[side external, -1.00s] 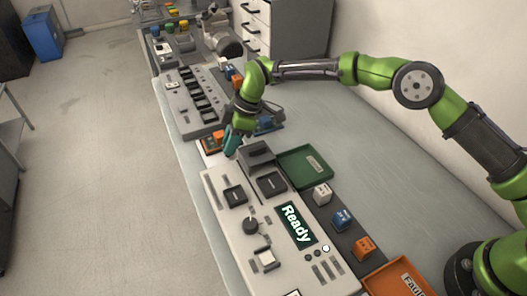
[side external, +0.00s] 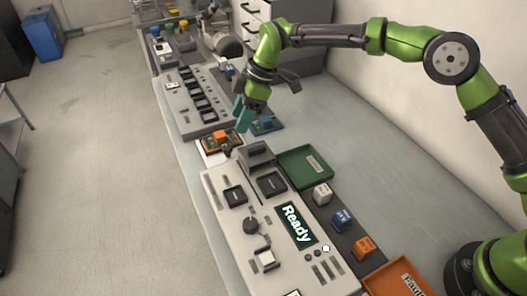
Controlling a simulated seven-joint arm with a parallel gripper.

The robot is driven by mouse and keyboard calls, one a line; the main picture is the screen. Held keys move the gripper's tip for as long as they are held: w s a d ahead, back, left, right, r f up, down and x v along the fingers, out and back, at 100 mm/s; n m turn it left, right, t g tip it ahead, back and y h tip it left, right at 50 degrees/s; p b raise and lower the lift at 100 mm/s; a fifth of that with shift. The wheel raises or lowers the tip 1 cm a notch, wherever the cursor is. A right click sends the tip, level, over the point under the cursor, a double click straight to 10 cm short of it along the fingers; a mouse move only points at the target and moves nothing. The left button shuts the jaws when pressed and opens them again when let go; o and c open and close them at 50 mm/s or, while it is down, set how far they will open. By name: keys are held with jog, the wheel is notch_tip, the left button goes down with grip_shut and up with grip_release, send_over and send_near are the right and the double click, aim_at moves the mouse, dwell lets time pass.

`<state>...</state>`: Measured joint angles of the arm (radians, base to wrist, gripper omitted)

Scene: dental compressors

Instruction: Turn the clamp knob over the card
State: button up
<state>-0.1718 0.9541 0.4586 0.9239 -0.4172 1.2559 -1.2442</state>
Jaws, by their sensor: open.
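A card (side external: 208,149) with an orange block (side external: 221,137) on it lies on a white sheet beyond the light grey control panel (side external: 215,180). A small dark knob (side external: 228,151) stands at the card's near edge, beside the panel's raised block; it looks like the clamp knob, but its turn angle is too small to read. My gripper (side external: 242,118), with teal fingers, is open and empty. It hangs above and slightly right of the card, apart from the knob.
A second card with a blue block (side external: 265,122) lies just right of my gripper. A green tray (side external: 305,166) is at the panel's right. White, blue and orange cubes (side external: 364,247) line a dark strip. A slotted grey rack (side external: 183,104) stands behind. The table's right side is clear.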

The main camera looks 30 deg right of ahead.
jog(key=v, duration=0.8)
jog(key=shift+r, duration=0.2)
jog(key=shift+d, duration=0.1)
jog(key=s+d+r+m+t, duration=0.1)
jog(key=s+d+m+t, duration=0.1)
jog(key=s+d+m, duration=0.4)
jog(key=s+d+r+m+t+h, duration=0.1)
jog(key=s+d+m, duration=0.5)
jog(key=s, duration=0.8)
jog(key=s+d+r+m+t+h, duration=0.1)
jog(key=s+d+r+m+t, duration=0.2)
jog(key=s+d+m, duration=0.4)
jog(key=s+d, duration=0.3)
jog(key=shift+s+r, duration=0.25)
jog(key=shift+s, duration=0.05)
jog(key=shift+a, duration=0.1)
